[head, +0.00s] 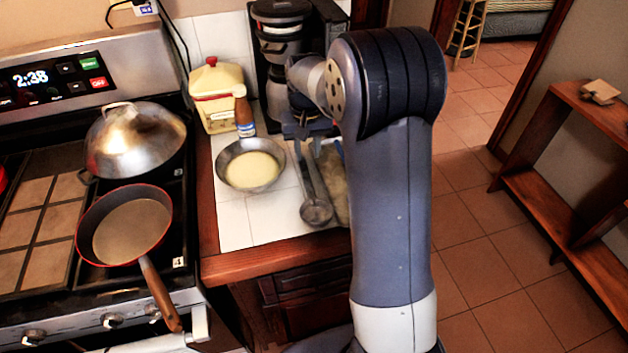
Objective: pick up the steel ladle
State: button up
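The steel ladle (316,211) is on the white tiled counter, with its round bowl near the front edge. Its handle runs back and slightly left toward my gripper (309,136). My gripper points down over the far end of the handle, and my arm partly covers the area. From this view I cannot tell whether the fingers are open or closed, or whether they touch the handle.
A metal bowl with pale yellow contents (250,165) stands left of the ladle. A bottle (244,115), a cream canister (217,95) and a coffee maker (281,40) stand behind. A greenish item (334,170) lies right of the ladle. The stove holds a pan (131,228) and a domed wok lid (136,140).

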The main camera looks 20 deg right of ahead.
aim_at(307, 178)
notch_tip(307, 178, down, 3)
jog(key=shift+f, duration=0.15)
jog(key=f, duration=0.1)
jog(key=f+p, duration=0.1)
jog(key=f, duration=0.2)
jog(key=shift+s+a, duration=0.15)
jog(key=shift+s, duration=0.15)
jog(key=shift+f, duration=0.6)
jog(key=shift+c, duration=0.5)
grip_shut()
